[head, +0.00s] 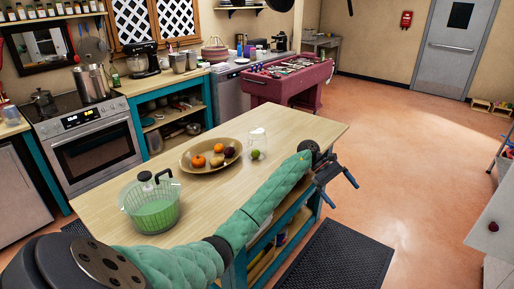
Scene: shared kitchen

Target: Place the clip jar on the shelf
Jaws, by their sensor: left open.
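A clear glass jar (258,139), which looks like the clip jar, stands upright on the wooden top of the kitchen island (313,128), just right of a fruit bowl. A small green item shows at its base; I cannot tell if it is inside or behind. My left gripper (345,195) is open and empty, past the island's right edge, apart from the jar. Shelves show under the teal counter (180,106), under the island top (283,236) and on the back wall (240,8). I cannot tell which is meant. My right gripper is out of view.
A brown bowl of fruit (188,160) and a green salad spinner (153,208) stand on the island. My left arm crosses above its front edge. A dark mat (335,262) lies beside it. The floor to the right is open, up to a pale cabinet (490,240).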

